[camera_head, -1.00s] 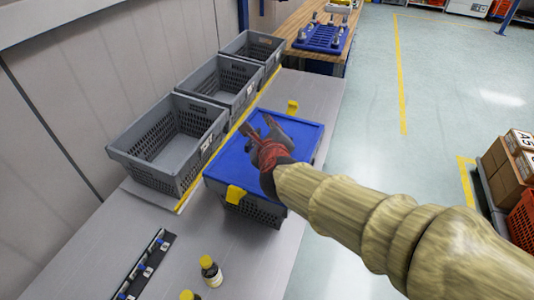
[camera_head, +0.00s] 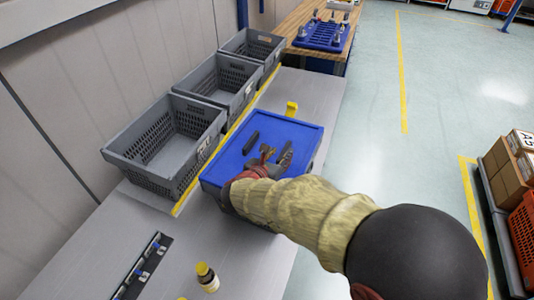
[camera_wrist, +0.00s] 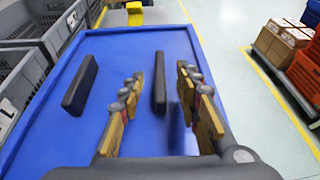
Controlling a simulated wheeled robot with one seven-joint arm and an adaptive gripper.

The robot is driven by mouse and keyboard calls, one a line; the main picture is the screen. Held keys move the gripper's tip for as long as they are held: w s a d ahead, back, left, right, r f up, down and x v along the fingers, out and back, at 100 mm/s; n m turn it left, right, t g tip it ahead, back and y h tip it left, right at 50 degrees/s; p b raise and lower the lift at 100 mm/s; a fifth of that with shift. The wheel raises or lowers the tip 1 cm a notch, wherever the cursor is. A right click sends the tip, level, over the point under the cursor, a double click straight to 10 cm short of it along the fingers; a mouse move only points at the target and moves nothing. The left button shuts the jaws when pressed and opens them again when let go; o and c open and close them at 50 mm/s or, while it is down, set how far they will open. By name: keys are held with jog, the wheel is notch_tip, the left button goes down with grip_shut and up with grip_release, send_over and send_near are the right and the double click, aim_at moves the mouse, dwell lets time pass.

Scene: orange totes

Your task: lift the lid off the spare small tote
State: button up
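The blue lid (camera_head: 222,172) lies flat on a grey tote on the bench, and most of the tote is hidden by the lid and my arm. Two black bars, a left bar (camera_head: 252,143) and a right bar (camera_head: 286,157), stand up from the lid; they also show in the wrist view (camera_wrist: 80,85) (camera_wrist: 160,83). My gripper (camera_wrist: 160,76) is open and low over the lid. Its gold fingers show on either side of the right bar in the wrist view, with no visible contact.
Several open grey totes (camera_head: 165,145) stand in a row along the wall, left of the lidded tote. A bottle with a yellow cap (camera_head: 207,277) and a black rack (camera_head: 145,265) are on the near bench.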

jog(key=shift+x, duration=1)
jog(key=c, duration=0.4)
grip_shut()
jog(key=shift+r, duration=0.1)
